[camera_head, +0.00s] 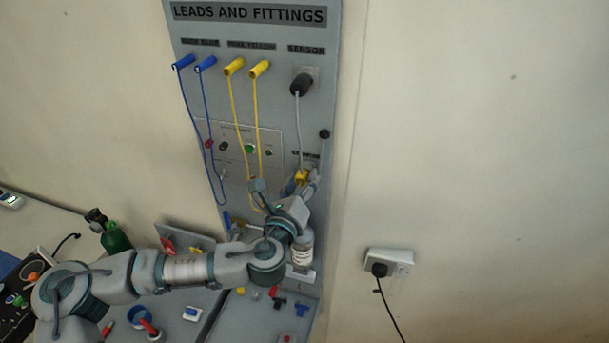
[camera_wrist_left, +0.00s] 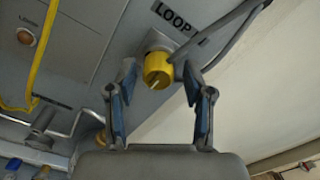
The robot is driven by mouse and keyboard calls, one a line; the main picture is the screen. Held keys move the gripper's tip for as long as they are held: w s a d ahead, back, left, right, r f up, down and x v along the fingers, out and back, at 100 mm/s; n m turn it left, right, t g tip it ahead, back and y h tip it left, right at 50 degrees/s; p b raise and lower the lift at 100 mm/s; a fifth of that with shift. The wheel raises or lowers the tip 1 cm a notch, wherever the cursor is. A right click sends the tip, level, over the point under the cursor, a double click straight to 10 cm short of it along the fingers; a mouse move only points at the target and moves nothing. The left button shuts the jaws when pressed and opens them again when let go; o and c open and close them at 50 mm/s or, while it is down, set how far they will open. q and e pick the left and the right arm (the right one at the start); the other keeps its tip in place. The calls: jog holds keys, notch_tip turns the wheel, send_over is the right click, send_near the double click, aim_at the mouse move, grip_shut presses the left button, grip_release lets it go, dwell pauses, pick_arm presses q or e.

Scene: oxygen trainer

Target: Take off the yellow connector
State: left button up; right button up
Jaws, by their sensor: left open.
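The yellow connector (camera_head: 301,176) sits on the upright panel (camera_head: 220,105) at the lower right, below the sensor plug. In the left wrist view the yellow connector (camera_wrist_left: 157,71) is a short round knob under a label starting "LOOP", with a grey cable (camera_wrist_left: 222,36) beside it. My left gripper (camera_head: 287,186) is at the panel, its fingers pointing up towards the connector. In the left wrist view my left gripper (camera_wrist_left: 159,84) is open, with one finger on either side of the connector and visible gaps. My right gripper is not in view.
Blue leads (camera_head: 205,64) and yellow leads (camera_head: 259,69) hang down the panel. A black sensor plug (camera_head: 301,85) has a grey cable running down. A green cylinder (camera_head: 116,238) and several small fittings lie below. A wall socket (camera_head: 389,262) is at the right.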

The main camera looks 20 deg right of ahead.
pick_arm(q)
jog(key=shift+a, duration=0.25)
jog(key=shift+d+r, duration=0.1)
jog(key=shift+d, duration=0.1)
dwell(0.4)
grip_shut()
jog(key=shift+f+n+b, duration=0.2)
jog(key=shift+n+b, duration=0.35)
jog(key=shift+n, duration=0.05)
jog(key=shift+n+b, duration=0.35)
jog(key=shift+n, duration=0.25)
jog(key=shift+r+n, duration=0.1)
jog(key=shift+n, duration=0.3)
jog(key=shift+r, duration=0.15)
